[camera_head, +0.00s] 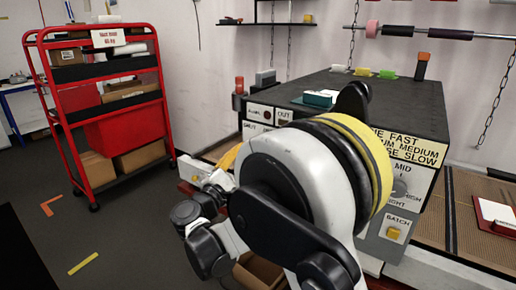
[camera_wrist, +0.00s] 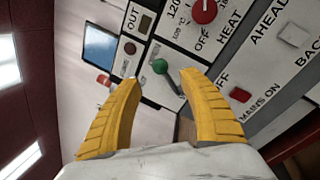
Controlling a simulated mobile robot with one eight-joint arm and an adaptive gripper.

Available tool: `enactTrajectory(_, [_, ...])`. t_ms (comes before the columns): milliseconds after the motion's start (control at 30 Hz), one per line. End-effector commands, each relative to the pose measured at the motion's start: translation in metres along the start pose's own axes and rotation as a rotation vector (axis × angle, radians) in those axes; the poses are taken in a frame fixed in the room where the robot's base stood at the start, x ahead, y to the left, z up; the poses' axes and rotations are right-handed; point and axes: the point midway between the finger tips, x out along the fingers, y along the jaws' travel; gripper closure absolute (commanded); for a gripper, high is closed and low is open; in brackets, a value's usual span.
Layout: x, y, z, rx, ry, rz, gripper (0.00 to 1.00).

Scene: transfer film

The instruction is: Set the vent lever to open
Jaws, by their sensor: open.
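In the wrist view, a lever with a green ball knob (camera_wrist: 160,66) and a grey stem sits on the white control panel (camera_wrist: 215,48). I take it for the vent lever; the small lettering beside it is too blurred to read. My gripper (camera_wrist: 162,80) has two yellow ribbed fingers, spread open and empty. The knob shows between the fingertips, with the panel beyond them; I cannot tell how much gap is left. In the head view my arm hides the lever, and only a bit of a yellow finger (camera_head: 229,157) shows.
The dark machine top (camera_head: 395,98) holds small items.

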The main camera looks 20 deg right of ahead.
Motion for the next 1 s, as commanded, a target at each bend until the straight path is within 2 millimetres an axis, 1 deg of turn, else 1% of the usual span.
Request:
enactTrajectory(33, [-0.010,0.000,-0.001,0.001,0.003,0.002,0.51])
enactTrajectory(100, [-0.020,0.000,0.000,0.001,0.002,0.001,0.51])
enactTrajectory(233, [-0.031,0.000,0.000,0.001,0.001,0.000,0.51])
enactTrajectory(400, [-0.035,0.000,0.000,0.000,0.000,-0.001,0.51])
enactTrajectory(567, [-0.034,0.000,0.000,0.000,0.000,-0.001,0.51])
enactTrajectory(667, [-0.031,-0.003,0.004,0.011,0.008,-0.019,0.51])
enactTrajectory(767, [-0.022,-0.016,0.017,0.060,0.043,-0.092,0.51])
enactTrajectory(833, [-0.014,-0.033,0.033,0.126,0.083,-0.185,0.51])
enactTrajectory(933, [-0.011,-0.066,0.061,0.263,0.148,-0.358,0.51])
enactTrajectory(1000, [-0.018,-0.090,0.080,0.377,0.189,-0.488,0.51])
